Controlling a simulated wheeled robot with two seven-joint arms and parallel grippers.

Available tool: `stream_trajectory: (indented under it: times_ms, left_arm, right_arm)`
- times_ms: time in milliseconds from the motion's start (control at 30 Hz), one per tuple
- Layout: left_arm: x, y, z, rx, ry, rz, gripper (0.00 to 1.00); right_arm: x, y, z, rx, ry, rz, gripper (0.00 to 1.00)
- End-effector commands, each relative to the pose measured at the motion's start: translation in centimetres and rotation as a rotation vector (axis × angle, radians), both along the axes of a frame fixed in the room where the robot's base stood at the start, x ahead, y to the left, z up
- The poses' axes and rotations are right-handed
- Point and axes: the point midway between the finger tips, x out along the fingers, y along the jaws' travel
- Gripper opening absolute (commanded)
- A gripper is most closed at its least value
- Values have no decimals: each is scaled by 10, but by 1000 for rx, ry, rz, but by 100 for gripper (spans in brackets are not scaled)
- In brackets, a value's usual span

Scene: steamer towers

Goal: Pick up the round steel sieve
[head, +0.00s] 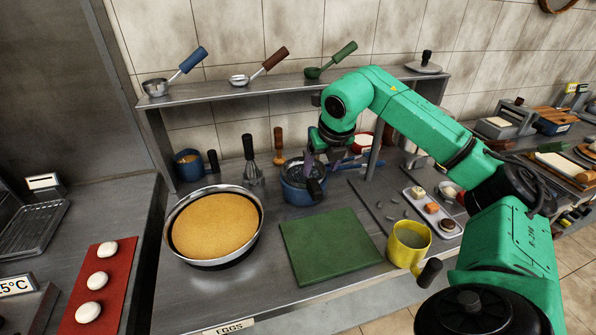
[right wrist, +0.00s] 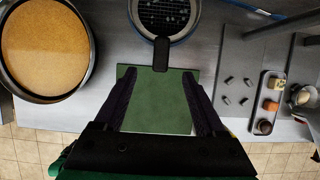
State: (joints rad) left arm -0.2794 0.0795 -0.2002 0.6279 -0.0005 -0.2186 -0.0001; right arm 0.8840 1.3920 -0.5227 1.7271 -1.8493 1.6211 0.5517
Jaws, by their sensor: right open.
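The round steel sieve (right wrist: 170,17) has a dark mesh and a short black handle, and sits over a blue pot at the top of the right wrist view. In the head view the sieve (head: 294,170) is partly hidden by my right gripper. My right gripper (right wrist: 160,77) is open and empty, with its fingers pointing towards the sieve and the black handle between their lines, near the tips. In the head view my right gripper (head: 312,162) is over the blue pot (head: 298,194). I cannot tell whether it touches the handle. My left gripper is out of view.
A wide round pan of yellow filling (head: 258,235) stands left of the pot. A green board (head: 325,246) lies in front, with a yellow mug (head: 408,241) on its right. A shelf (head: 225,92) with ladles runs along the back.

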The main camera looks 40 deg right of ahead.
Motion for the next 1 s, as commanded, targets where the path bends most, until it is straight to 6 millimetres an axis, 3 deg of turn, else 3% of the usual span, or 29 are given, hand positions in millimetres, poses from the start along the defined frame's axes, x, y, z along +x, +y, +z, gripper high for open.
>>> stream_trajectory:
  times_ms: [100,233,367,467,600,800,833,1000]
  left_arm:
    - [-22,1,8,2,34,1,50]
    - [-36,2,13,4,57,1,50]
    - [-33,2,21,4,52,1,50]
    - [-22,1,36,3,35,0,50]
    - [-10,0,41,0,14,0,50]
    - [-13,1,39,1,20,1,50]
    - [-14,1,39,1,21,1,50]
    - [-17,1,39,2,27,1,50]
  right_arm:
    - [11,-4,-28,2,7,-1,72]
    - [21,-7,-52,3,2,1,72]
    - [27,-9,-66,3,2,1,72]
    - [33,-11,-82,3,4,1,72]
    - [41,-15,-106,2,3,0,72]
    - [42,-15,-111,0,0,1,72]
    - [42,-15,-111,0,0,1,69]
    - [42,-15,-110,1,0,1,4]
